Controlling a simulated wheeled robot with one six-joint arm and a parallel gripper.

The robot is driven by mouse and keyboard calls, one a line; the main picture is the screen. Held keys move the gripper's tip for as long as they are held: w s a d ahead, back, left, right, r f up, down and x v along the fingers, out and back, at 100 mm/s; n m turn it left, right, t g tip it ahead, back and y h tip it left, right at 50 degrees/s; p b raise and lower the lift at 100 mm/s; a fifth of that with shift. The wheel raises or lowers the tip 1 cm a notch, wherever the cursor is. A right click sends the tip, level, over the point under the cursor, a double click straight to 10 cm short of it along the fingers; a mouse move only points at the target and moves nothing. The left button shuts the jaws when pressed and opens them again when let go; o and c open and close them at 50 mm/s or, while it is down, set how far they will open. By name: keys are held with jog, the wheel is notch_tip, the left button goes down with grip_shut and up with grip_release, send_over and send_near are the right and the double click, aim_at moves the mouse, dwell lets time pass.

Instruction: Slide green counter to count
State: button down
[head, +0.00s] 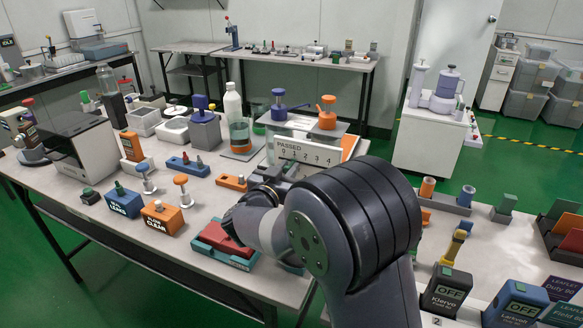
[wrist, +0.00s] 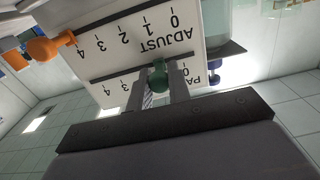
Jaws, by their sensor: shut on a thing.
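The green counter (wrist: 159,75) is between the two fingers of my gripper (wrist: 157,88) in the wrist view, where the picture is upside down. My gripper is shut on it. The counter sits at the dark slot between the ADJUST scale (wrist: 110,52) and the PASSED scale, roughly in line with the 1. The fingers hide part of the PASSED digits. The counter is hidden there.
A blue-topped pump (head: 278,105) and an orange-topped pump (head: 327,112) stand behind the board. A beaker (head: 240,134) stands to its left. An orange block (head: 232,182) and a red-topped teal tray (head: 222,244) lie close to my arm on the crowded table.

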aim_at(287, 167)
jog(key=c, duration=1.3)
grip_release()
jog(key=shift+c, duration=0.2)
notch_tip(287, 167, up, 10)
jog(key=p, duration=0.3)
notch_tip(287, 167, down, 10)
jog(key=b, duration=0.3)
jog(key=shift+f, duration=0.2)
jog(key=shift+s+d+r+b, duration=0.2)
jog(key=shift+d+b, duration=0.1)
jog(key=shift+d, duration=0.1)
